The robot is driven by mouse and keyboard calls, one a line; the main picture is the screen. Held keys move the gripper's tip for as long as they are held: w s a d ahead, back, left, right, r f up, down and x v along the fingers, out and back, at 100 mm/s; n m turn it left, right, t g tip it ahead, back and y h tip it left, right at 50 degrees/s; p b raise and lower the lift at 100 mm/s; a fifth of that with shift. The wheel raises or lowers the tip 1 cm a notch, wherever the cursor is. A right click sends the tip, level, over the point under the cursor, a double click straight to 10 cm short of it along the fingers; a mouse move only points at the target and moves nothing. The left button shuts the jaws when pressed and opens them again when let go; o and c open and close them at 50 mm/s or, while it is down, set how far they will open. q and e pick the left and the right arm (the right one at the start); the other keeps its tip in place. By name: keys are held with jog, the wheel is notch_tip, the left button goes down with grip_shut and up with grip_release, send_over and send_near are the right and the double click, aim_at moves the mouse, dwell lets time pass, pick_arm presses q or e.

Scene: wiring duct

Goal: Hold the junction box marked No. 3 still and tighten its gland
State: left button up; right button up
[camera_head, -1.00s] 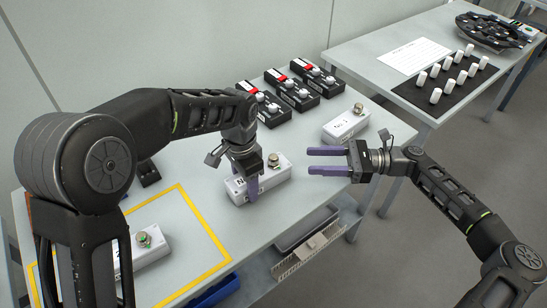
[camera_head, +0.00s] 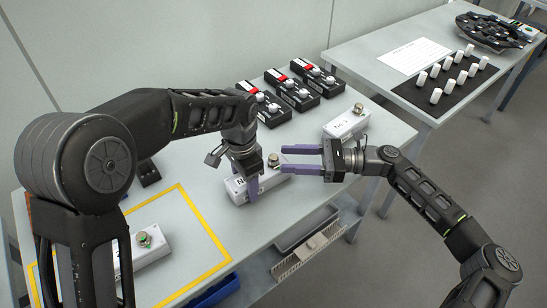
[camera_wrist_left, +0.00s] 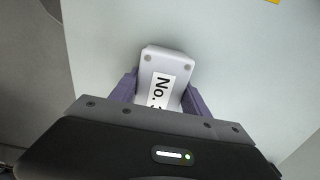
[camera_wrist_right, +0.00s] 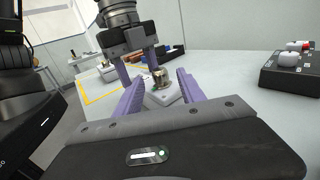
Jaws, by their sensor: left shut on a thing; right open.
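The white junction box (camera_head: 272,183) marked No. 3 lies on the table in the middle of the head view; its label shows in the left wrist view (camera_wrist_left: 160,90). A brassy gland (camera_head: 273,160) stands at its far right end; it also shows in the right wrist view (camera_wrist_right: 160,78). My left gripper (camera_head: 247,188) is shut on the box, one finger on each side, at the label end. My right gripper (camera_head: 284,159) is open and level, its fingertips just right of the gland. In the right wrist view the gland appears between the two fingers, ahead of them.
Another white box (camera_head: 345,122) with a gland stands behind to the right. A third (camera_head: 148,246) is inside a yellow outline (camera_head: 212,232) at left, partly behind my left arm. Several black switch units (camera_head: 292,94) stand at the back. The table's front edge is close below the No. 3 box.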

aim_at(274, 156)
jog(key=a, duration=0.4)
jog(key=shift+w+a, duration=0.2)
jog(key=shift+a, duration=0.2)
jog(key=shift+c, duration=0.2)
grip_shut()
